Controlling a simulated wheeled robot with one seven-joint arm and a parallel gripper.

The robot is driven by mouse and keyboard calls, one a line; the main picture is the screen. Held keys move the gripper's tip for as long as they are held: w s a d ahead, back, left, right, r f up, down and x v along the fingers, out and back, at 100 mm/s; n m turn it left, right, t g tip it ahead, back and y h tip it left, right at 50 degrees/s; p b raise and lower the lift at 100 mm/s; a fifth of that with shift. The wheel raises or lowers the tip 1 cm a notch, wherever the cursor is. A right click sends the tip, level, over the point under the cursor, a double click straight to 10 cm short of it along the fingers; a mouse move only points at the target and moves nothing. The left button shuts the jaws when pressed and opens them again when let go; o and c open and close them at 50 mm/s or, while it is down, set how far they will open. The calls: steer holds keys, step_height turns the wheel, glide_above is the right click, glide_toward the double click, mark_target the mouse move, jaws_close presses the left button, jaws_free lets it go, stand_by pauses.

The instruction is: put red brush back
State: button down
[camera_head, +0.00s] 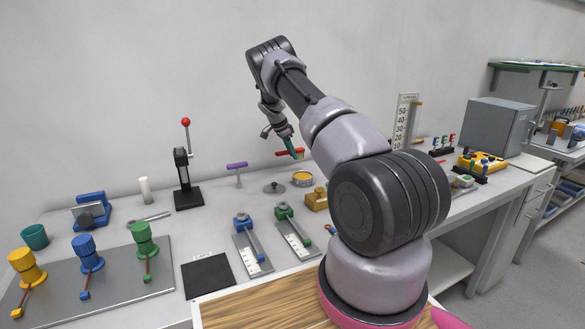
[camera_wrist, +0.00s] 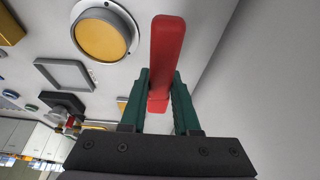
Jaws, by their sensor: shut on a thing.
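The red brush (camera_head: 283,153) is in my gripper (camera_head: 293,152), up above the back of the workbench near the wall. In the wrist view the red brush (camera_wrist: 167,45) is a long red bar running up from between the green fingers of my gripper (camera_wrist: 161,78). The fingers are closed on its sides. In the head view the brush lies roughly level, with a paler end at right. Any bristles are too small to tell clearly.
A yellow-topped round dish (camera_head: 302,179) stands below the brush, also in the wrist view (camera_wrist: 100,38). A grey square frame (camera_wrist: 65,75) shows too.

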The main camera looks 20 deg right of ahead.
mark_target(292, 173)
steer(key=shift+f, duration=3.15)
steer(key=c, duration=0.6)
jaws_free()
steer(key=shift+f, duration=0.15)
steer(key=shift+c, duration=0.2)
